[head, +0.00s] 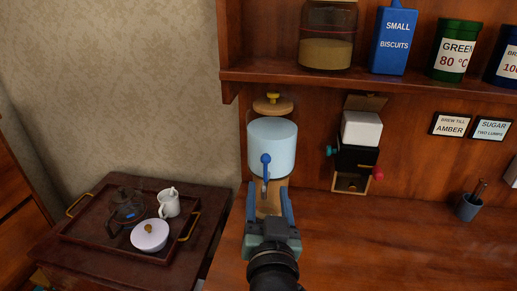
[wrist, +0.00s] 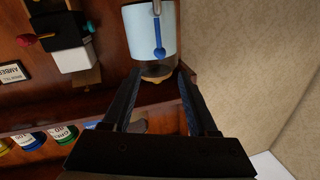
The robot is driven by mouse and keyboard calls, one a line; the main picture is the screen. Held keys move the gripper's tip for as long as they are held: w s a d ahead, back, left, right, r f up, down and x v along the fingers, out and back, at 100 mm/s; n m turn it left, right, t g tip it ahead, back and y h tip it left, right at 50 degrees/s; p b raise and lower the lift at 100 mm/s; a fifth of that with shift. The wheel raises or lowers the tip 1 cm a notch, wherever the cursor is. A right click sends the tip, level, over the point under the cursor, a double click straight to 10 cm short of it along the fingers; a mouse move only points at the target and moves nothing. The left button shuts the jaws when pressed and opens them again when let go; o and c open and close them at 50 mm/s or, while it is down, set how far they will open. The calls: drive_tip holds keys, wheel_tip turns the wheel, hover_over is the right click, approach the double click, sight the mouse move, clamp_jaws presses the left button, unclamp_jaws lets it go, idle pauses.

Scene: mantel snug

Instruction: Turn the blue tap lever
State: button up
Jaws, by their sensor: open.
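The blue tap lever (head: 266,165) hangs upright on the front of a pale blue cylindrical dispenser (head: 283,138), with its round knob at the top. A small metal spout shows below it. In the wrist view, which is upside down, the lever (wrist: 158,36) and the dispenser (wrist: 138,32) are at top centre. My gripper (head: 268,190) is open and empty, just in front of and below the lever. In the wrist view its two fingers (wrist: 158,76) point toward the dispenser, apart from the lever. The lever is not between the fingertips.
A dark box with a white top (head: 360,130) and a red knob stands right of the dispenser. A shelf (head: 400,80) with canisters runs above. A tray (head: 85,228) with a teapot, white jug and lidded bowl lies lower left. The counter right of my gripper is mostly clear.

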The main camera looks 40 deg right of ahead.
sight(266, 162)
drive_tip(key=p+x, duration=0.1)
drive_tip(key=x, duration=1)
drive_tip(key=shift+w+d+p, duration=0.3)
clamp_jaws()
idle(1.0)
